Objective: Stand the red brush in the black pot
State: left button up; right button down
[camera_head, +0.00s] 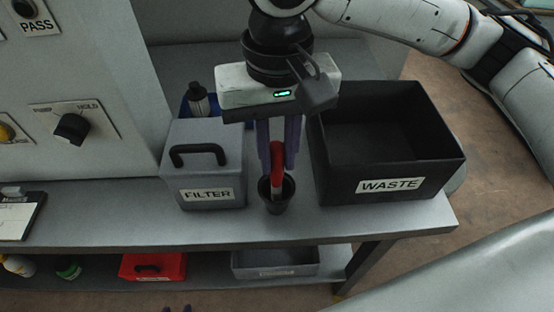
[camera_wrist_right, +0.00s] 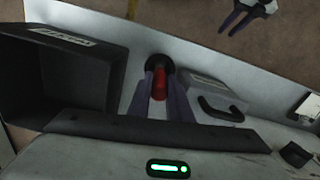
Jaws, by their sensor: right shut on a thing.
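The black pot (camera_head: 276,205) stands on the grey bench between the FILTER box and the WASTE bin. The red brush (camera_head: 277,158) is upright above it, and its lower end appears within the pot's mouth; how deep it reaches is hidden. My right gripper (camera_head: 278,160) points down over the pot and is shut on the red brush. The wrist view shows the red brush (camera_wrist_right: 159,84) between the purple fingers, with the dark pot (camera_wrist_right: 158,63) beyond it. My left gripper (camera_head: 178,308) shows only its fingertips at the bottom edge; in the wrist view its fingers (camera_wrist_right: 238,20) are apart and empty.
The grey FILTER box (camera_head: 205,165) with a handle stands close left of the pot. The open black WASTE bin (camera_head: 390,187) stands close right. A dark bottle (camera_head: 198,100) is behind the FILTER box. A red box (camera_head: 152,267) and grey tray (camera_head: 275,262) sit on the lower shelf.

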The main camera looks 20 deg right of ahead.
notch_tip(320, 180, down, 2)
jog(key=c, duration=1.6)
grip_release()
jog(key=shift+f, duration=0.1)
pick_arm(q)
jog(key=shift+w+r, duration=0.25)
jog(key=shift+w, duration=0.25)
jog(key=shift+f, duration=0.1)
pick_arm(e)
jog(key=shift+r, duration=0.45)
notch_tip(320, 180, up, 11)
jog(key=shift+r+p, duration=0.2)
jog(key=shift+p, duration=0.55)
pick_arm(q)
jog(key=shift+s+r, duration=0.25)
jog(key=shift+r, duration=0.45)
